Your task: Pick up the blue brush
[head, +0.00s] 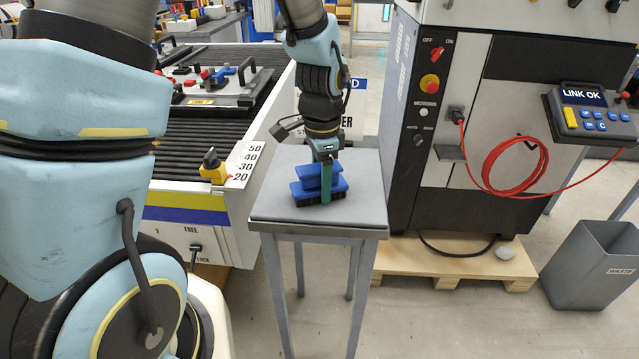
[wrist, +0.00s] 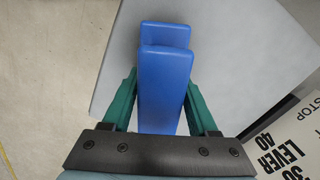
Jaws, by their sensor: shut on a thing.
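The blue brush (head: 306,190) has a blue body with a raised blue grip and dark bristles underneath. It is on the small grey table (head: 275,207), bristles down; I cannot tell whether it touches the top. My gripper (head: 325,182) reaches down from above with its green fingers shut on the brush. In the wrist view the brush (wrist: 165,85) lies between the two green fingers of my gripper (wrist: 162,100). The bristles are hidden in that view.
A roller conveyor (head: 200,130) with a tray of parts (head: 215,95) stands to the left. A grey machine cabinet (head: 435,150) with a red cable (head: 500,165) stands to the right. A grey waste bin (head: 592,270) is at the far right. The tabletop around the brush is clear.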

